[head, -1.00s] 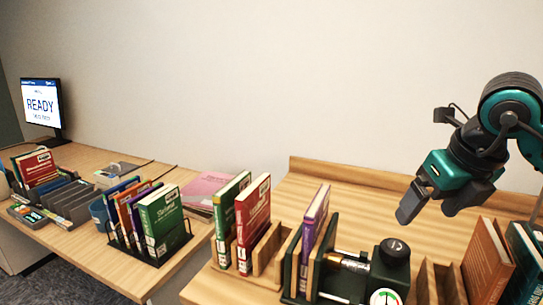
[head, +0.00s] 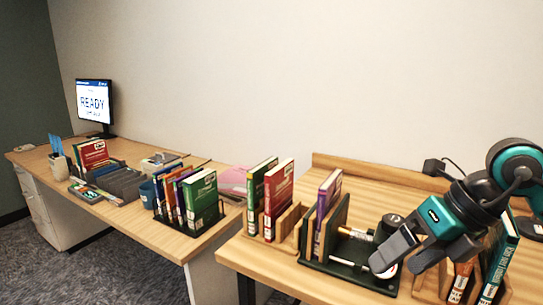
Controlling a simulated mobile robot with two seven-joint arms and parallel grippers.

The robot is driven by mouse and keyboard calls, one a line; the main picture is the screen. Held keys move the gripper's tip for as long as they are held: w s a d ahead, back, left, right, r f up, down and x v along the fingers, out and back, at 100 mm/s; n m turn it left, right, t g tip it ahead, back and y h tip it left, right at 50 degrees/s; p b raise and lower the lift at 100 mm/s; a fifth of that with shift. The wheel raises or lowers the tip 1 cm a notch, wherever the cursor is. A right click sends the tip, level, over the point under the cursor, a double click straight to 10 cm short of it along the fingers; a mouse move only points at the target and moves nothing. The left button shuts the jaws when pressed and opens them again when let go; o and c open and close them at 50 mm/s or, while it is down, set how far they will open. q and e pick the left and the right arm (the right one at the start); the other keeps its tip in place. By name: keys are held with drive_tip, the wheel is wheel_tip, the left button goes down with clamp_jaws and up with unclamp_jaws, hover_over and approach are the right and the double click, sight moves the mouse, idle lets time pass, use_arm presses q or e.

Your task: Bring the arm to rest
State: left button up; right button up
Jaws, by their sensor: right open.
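My right arm comes in from the right edge in the head view. Its gripper (head: 396,262) is open, with two dark fingers and nothing seen between them. Whether the fingers touch the device cannot be told. A purple book (head: 328,205) stands upright in that device's left end. My left gripper is not in view.
A green book (head: 257,195) and a red book (head: 279,198) stand in a wooden rack left of the device. Orange and dark green books (head: 499,262) stand at the right, partly behind my arm.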

drive_tip(key=s+a+m+y, duration=0.3)
drive_tip(key=a+m+y, duration=0.2)
drive_tip(key=a+y, duration=0.9)
drive_tip(key=w+d+f+m+t+h, duration=0.2)
drive_tip(key=d+f+m+t+h, duration=0.2)
drive_tip(key=f+m+t+h, duration=0.65)
drive_tip(key=w+d+f+m+t+h, duration=0.1)
drive_tip(key=d+f+m+t+h, duration=0.45)
drive_tip(key=m, duration=0.95)
drive_tip(key=s+f+m+g, duration=0.3)
drive_tip(key=s+f+g, duration=0.1)
drive_tip(key=f, duration=0.4)
drive_tip(key=s+d+f+m+g+h, duration=0.1)
drive_tip(key=s+f+m+g, duration=0.2)
drive_tip(key=s+f, duration=0.4)
wheel_tip(320, 180, down, 2)
drive_tip(key=shift+s+d+f+g, duration=0.2)
drive_tip(key=shift+g, duration=0.2)
